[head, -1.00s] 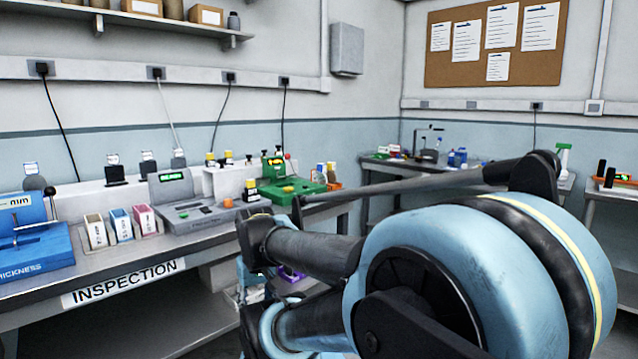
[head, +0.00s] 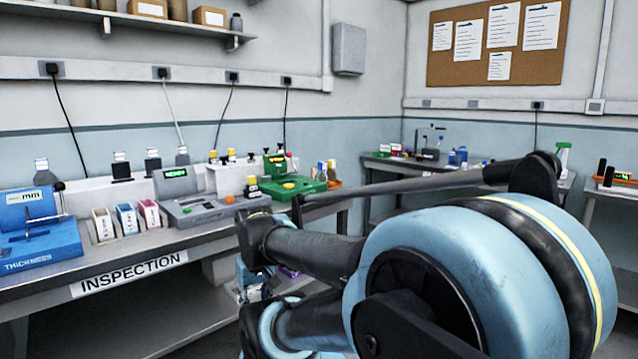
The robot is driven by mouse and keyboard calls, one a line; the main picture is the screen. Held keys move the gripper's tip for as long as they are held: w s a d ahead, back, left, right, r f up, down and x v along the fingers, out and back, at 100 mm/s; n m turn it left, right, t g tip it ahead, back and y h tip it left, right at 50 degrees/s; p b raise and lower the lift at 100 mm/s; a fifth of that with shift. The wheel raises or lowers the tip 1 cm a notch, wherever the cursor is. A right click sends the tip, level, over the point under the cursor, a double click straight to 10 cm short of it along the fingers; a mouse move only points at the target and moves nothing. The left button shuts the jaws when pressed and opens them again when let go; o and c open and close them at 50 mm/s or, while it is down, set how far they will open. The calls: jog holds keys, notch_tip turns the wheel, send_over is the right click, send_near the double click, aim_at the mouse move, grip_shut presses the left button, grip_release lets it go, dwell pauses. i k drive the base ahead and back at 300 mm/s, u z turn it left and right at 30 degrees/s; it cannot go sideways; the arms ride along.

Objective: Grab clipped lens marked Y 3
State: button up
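I cannot make out a clipped lens marked Y 3 in the head view; any such marking is too small to read. Several small dark-based holders with pale tags, such as one dark holder (head: 121,168), stand on the raised ledge behind the inspection bench (head: 205,239). My gripper is not in view. My arm fills the lower right and hides part of the bench's right end.
A blue thickness gauge (head: 38,231), narrow bins (head: 127,219), a grey device with a green display (head: 195,207) and a green device (head: 288,187) stand on the bench. Another table (head: 388,171) stands in the far corner.

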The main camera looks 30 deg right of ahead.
aim_at(322, 175)
jog(key=k, duration=1.05)
jog(key=z, duration=0.7)
jog(key=i, duration=2.05)
jog(key=u, duration=0.05)
